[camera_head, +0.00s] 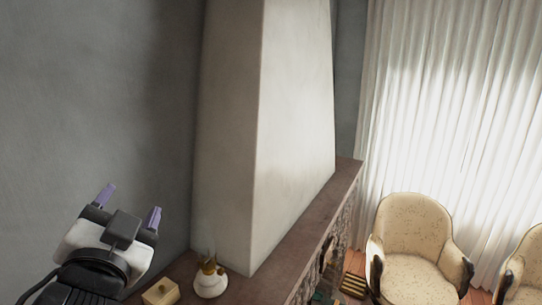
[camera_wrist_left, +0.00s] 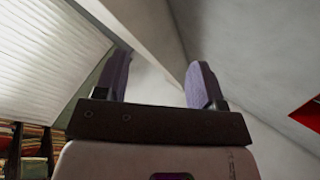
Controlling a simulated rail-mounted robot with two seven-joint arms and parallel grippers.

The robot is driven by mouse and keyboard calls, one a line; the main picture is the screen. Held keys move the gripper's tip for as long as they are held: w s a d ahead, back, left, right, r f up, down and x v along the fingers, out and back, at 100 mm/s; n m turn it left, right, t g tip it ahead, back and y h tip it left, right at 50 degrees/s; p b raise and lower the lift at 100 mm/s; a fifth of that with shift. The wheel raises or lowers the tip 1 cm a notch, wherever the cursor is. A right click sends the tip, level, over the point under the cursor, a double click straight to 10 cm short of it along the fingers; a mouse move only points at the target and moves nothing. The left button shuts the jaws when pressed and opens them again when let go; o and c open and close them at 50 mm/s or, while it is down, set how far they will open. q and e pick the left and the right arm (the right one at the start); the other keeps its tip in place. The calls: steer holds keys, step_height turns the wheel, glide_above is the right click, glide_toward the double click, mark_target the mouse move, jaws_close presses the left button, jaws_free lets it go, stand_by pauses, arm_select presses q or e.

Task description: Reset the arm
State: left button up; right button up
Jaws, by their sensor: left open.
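My left gripper (camera_head: 130,205) is raised at the lower left of the head view, above the mantel shelf and in front of the grey wall. Its two purple fingers stand apart with nothing between them. The left wrist view also shows the open fingers (camera_wrist_left: 156,85) pointing up towards the pale chimney wall. A white teapot (camera_head: 210,283) with a gold-brown top stands on the shelf, to the right of and below the gripper, apart from it. My right gripper is in neither view.
The brown mantel shelf (camera_head: 290,262) runs along the pale chimney breast (camera_head: 285,110). A small yellowish box (camera_head: 161,293) sits on it left of the teapot. Cream armchairs (camera_head: 412,230) stand at the right before white curtains (camera_head: 450,110). The air above the shelf around the gripper looks clear.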

arm_select(q)
steer(key=s+a+f+n+g+h+p, duration=0.1)
steer(key=s+f+g, duration=0.2)
steer(key=f, duration=0.7)
steer(key=s+f+n+g+h+p, duration=0.1)
steer(key=s+f+g+p, duration=0.15)
steer(key=f, duration=0.75)
steer(key=s+a+f+n+g+h, duration=0.1)
steer(key=s+f+g, duration=0.25)
steer(key=f, duration=0.65)
steer(key=s+f+n+g+p, duration=0.1)
steer(key=s+f+g+p, duration=0.2)
steer(key=s+f, duration=1.4)
steer(key=s+g, duration=0.3)
steer(key=shift+s+d+f+g, duration=0.25)
steer(key=shift+d+f+g, duration=0.1)
steer(key=shift+d+g, duration=0.05)
